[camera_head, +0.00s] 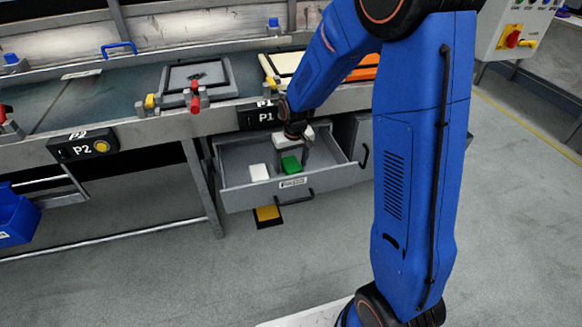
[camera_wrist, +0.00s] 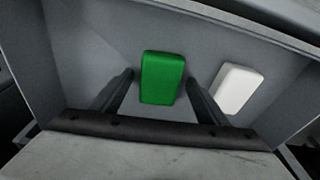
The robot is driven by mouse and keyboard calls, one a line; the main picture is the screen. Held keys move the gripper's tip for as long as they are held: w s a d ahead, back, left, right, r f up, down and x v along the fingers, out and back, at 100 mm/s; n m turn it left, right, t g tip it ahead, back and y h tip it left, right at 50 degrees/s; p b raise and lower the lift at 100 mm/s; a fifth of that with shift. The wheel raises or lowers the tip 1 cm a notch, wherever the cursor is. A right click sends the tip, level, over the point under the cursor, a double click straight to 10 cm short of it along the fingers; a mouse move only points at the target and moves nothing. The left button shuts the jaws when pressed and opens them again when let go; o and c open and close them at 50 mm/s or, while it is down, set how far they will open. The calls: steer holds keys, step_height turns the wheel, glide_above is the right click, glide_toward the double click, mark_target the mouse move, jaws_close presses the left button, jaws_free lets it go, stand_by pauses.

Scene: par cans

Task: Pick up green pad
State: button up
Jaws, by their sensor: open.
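The green pad (camera_head: 291,165) lies in the open grey drawer (camera_head: 240,205) under the bench, to the right of a white pad (camera_head: 259,172). In the wrist view the green pad (camera_wrist: 161,78) sits between and just beyond the two fingers. My gripper (camera_wrist: 160,88) is open, with one dark finger on each side of the pad and gaps showing on both sides. The right finger is between the green pad and the white pad (camera_wrist: 237,88). In the head view my gripper (camera_head: 296,158) reaches down into the drawer. I cannot tell how far the fingertips are above the drawer floor.
The bench edge (camera_head: 220,119) with the P1 label (camera_head: 265,116) overhangs the drawer's back, close to my arm. The drawer walls surround the pads. A blue bin (camera_head: 14,215) stands at the left.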

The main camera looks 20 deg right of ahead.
mark_target(294, 170)
steer(key=shift+f, duration=0.15)
stand_by(0.3)
steer(key=c, duration=1.1)
steer(key=shift+r, duration=0.45)
steer(key=s, duration=0.3)
steer(key=shift+s+r, duration=0.35)
step_height(294, 170, up, 14)
steer(key=shift+s+f, duration=0.1)
steer(key=shift+s, duration=0.05)
steer(key=shift+o, duration=0.3)
